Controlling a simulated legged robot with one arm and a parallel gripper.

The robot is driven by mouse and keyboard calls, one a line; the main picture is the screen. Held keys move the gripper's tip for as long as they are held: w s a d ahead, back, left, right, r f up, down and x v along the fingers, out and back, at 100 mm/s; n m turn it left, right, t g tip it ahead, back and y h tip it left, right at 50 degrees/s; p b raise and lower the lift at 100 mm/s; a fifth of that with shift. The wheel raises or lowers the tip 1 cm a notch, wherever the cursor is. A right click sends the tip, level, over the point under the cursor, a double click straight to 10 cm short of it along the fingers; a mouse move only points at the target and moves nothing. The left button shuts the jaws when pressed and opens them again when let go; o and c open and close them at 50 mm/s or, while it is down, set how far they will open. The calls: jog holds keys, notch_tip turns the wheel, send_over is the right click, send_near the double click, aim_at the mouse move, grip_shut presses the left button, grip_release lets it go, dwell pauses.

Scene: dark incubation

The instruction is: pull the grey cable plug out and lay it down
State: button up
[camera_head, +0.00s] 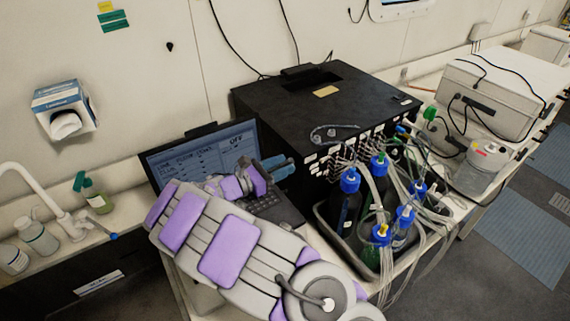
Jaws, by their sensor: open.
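My gripper (281,167) is at the end of my grey and purple arm, in front of the laptop and left of the black instrument box (340,95). It is open, and I see nothing held in it; its fingertips are small and partly hidden by my wrist. The box's front carries rows of white-labelled ports with many thin cables and tubes. I cannot tell which of these is the grey cable plug. A short grey looped cable (335,131) lies at the box's top front edge, clear of my gripper.
A laptop (195,152) stands open behind my arm. A black tray (330,233) of several blue-capped bottles, with loose tubes, stands before the box. A clear jug (482,165) and a grey case (500,90) are at right. A tap and bottles are at left.

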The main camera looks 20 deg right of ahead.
jog(key=shift+a, duration=0.75)
jog(key=shift+s+d+p, duration=0.2)
jog(key=shift+d+p, duration=0.15)
jog(key=shift+d, duration=0.35)
jog(key=shift+a, duration=0.2)
jog(key=shift+a, duration=0.25)
jog(key=c, duration=0.3)
jog(key=shift+d, duration=0.1)
grip_shut()
